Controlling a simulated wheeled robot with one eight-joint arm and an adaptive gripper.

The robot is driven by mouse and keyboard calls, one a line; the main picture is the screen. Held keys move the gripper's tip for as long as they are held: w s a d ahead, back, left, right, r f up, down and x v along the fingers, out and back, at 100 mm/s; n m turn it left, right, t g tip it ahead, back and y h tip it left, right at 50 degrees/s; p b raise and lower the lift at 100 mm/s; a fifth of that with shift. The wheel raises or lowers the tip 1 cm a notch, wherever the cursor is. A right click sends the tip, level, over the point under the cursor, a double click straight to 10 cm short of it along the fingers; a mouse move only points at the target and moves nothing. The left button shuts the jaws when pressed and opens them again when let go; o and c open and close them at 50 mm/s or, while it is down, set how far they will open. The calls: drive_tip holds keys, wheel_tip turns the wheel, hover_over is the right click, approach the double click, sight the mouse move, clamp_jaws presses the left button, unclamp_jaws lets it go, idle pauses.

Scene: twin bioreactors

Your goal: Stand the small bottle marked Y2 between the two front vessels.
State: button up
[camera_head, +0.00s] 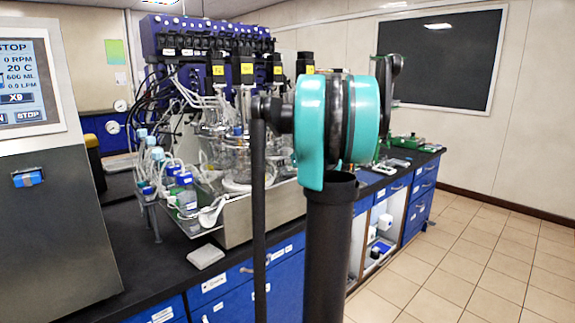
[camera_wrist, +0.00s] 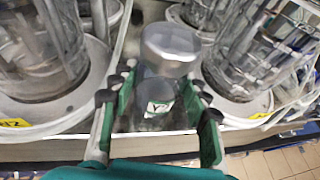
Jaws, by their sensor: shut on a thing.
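The small bottle (camera_wrist: 158,93) has a grey cap and a white label on which I can read a Y. It is in the middle of the wrist view. My gripper (camera_wrist: 164,88) is shut on it, with a green-and-black finger on each side. A glass front vessel (camera_wrist: 45,50) stands to its left and another front vessel (camera_wrist: 245,55) to its right. The bottle is between them, apart from both. I cannot tell whether its base touches the surface below. In the head view the glass vessels (camera_head: 232,155) show partly, and my arm hides the gripper and bottle.
Yellow tags mark the left base (camera_wrist: 14,123) and right base (camera_wrist: 258,115). Tubing runs close around the vessels. The metal tray (camera_wrist: 150,147) ends just in front of the bottle. Bottles with blue caps (camera_head: 185,190) stand left of the vessels in the head view.

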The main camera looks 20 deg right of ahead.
drive_tip(key=shift+f, duration=0.2)
drive_tip(key=o, duration=1.3)
drive_tip(key=shift+c, duration=0.2)
